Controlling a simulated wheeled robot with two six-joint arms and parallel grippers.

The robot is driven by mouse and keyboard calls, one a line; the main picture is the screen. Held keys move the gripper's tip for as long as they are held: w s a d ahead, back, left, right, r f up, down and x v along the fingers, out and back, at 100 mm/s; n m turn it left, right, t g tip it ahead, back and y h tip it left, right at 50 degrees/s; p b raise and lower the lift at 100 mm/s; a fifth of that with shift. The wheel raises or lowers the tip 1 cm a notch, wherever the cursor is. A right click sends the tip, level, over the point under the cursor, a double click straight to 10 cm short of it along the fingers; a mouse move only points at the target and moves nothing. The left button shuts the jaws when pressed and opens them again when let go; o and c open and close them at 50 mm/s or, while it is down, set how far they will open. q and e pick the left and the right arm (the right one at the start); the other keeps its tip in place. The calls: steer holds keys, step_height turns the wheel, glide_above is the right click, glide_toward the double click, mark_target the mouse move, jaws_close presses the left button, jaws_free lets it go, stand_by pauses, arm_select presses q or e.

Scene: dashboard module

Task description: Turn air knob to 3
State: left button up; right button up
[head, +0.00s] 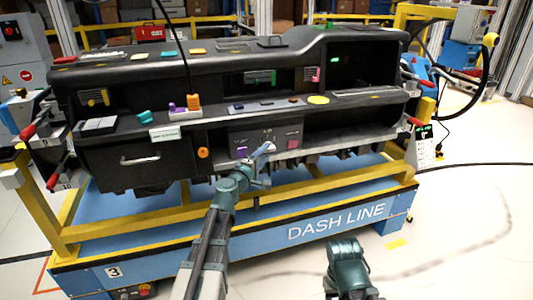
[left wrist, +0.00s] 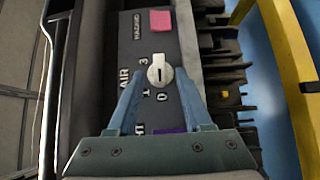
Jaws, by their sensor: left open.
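The air knob (left wrist: 160,70) is a small, round, pale knob on a dark grey panel (left wrist: 185,62) in the left wrist view. The label AIR and the figures 3, 1 and 0 show beside it. A short dark mark shows on its lower part, on the side of the 0; I cannot tell the exact setting. My left gripper (left wrist: 157,77) is open, with one blue finger on each side of the knob; I cannot tell whether they touch it. In the head view my left gripper (head: 262,151) is at the panel, largely hiding the knob. My right gripper is out of view.
A pink HAZARD button (left wrist: 160,20) and a purple button (left wrist: 168,130) flank the knob. The black dashboard (head: 100,75) rests on a yellow frame (head: 120,238) over a blue DASH LINE base (head: 260,252). An orange connector (head: 193,101) stands on its ledge. The floor at right is open.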

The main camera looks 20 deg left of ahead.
arm_select(q)
steer(key=shift+w+d, duration=0.2)
steer(key=shift+w, duration=0.6)
jaws_close()
